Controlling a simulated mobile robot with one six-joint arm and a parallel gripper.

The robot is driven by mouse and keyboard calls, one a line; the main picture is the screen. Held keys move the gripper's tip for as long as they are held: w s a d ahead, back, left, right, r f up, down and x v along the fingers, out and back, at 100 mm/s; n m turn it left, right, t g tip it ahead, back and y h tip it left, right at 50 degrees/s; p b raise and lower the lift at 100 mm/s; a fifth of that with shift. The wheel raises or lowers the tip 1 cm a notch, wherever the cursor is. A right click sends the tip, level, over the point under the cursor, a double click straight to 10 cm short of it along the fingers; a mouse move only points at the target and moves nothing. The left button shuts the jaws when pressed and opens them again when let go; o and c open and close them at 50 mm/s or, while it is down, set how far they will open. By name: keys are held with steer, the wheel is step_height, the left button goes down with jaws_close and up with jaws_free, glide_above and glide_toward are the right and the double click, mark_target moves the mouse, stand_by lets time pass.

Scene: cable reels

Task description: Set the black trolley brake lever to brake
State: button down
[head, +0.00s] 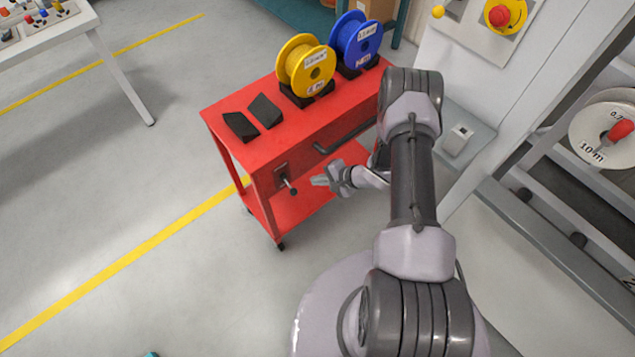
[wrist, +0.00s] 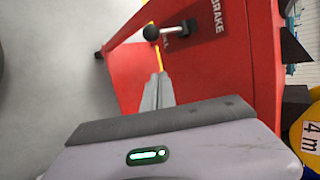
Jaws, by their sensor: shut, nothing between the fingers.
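In the wrist view the fingertips (wrist: 157,90) are below the knob, with a gap between.
A black handle (head: 345,136) runs along the trolley's side. A rack with a white reel (head: 603,135) is at right. Floor left of the trolley is clear.

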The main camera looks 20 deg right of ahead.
mark_target(289, 186)
steer(key=w+a+f+b, duration=0.1)
steer(key=a+f+b, duration=0.1)
steer(key=a, duration=0.3)
steer(key=shift+a+f, duration=0.2)
steer(key=shift+f, duration=0.1)
steer(key=shift+r, duration=0.15)
steer(key=shift+r+g+p, duration=0.1)
steer(key=shift+g+p, duration=0.3)
